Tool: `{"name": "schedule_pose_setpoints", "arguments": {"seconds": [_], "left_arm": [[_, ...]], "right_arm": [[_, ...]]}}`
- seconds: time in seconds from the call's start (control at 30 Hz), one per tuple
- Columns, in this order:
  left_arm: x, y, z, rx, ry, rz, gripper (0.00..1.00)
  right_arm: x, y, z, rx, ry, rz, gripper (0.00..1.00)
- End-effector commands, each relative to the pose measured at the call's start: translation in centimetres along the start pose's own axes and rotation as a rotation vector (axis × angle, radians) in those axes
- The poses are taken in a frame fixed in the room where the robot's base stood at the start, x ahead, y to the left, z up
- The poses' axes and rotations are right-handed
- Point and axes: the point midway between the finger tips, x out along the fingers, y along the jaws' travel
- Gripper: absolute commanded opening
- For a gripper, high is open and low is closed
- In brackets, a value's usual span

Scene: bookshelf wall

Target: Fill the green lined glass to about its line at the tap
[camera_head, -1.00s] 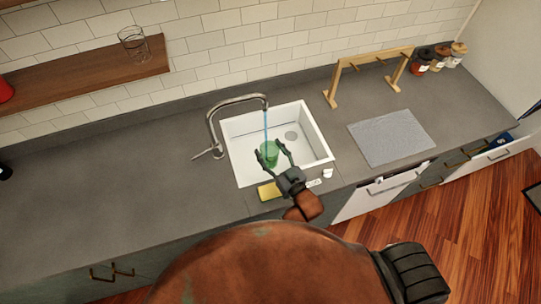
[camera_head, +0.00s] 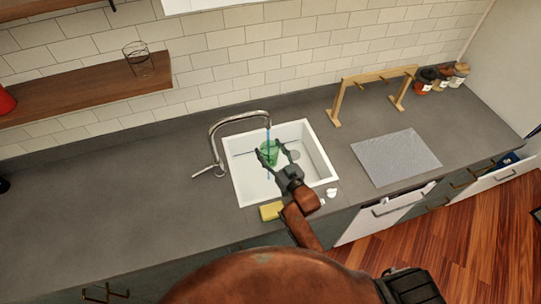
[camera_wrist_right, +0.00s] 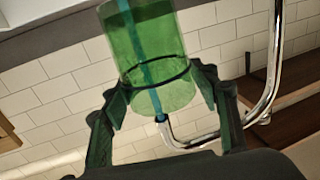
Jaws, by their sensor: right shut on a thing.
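The green lined glass (camera_head: 269,153) is a see-through green cylinder held over the sink, beneath the tap's mouth. My right gripper (camera_head: 271,149) is shut on it, one finger on each side. In the right wrist view the glass (camera_wrist_right: 150,45) shows a dark ring line and sits between the fingers (camera_wrist_right: 158,88). The chrome tap (camera_head: 214,140) is running, and its blue stream (camera_head: 268,134) comes down at the glass. Some blue also shows just below the glass. I cannot tell the water level inside. My left gripper is out of view.
The white sink (camera_head: 243,186) is set in the grey counter (camera_head: 120,200). A yellow sponge (camera_head: 270,211) lies at its front edge. A wooden rack (camera_head: 336,103), grey mat (camera_head: 397,160) and jars (camera_head: 440,80) stand right. A wall shelf (camera_head: 70,93) holds a clear glass (camera_head: 138,58).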

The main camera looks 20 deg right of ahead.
Motion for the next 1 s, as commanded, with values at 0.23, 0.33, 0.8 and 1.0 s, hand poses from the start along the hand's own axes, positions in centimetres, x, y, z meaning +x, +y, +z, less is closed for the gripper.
{"name": "schedule_pose_setpoints", "arguments": {"seconds": [0.23,0.33,0.8,1.0], "left_arm": [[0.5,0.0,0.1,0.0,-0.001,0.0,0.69],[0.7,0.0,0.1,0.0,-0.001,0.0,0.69],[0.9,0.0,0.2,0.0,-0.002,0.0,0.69],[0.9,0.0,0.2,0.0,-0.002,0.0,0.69]], "right_arm": [[2.2,0.9,0.1,-0.002,0.003,-0.001,0.01],[3.0,1.2,0.3,-0.002,0.002,-0.001,0.01],[4.3,1.8,0.3,0.0,0.003,-0.001,0.01],[4.3,1.8,0.3,-0.001,0.003,-0.001,0.01]]}}
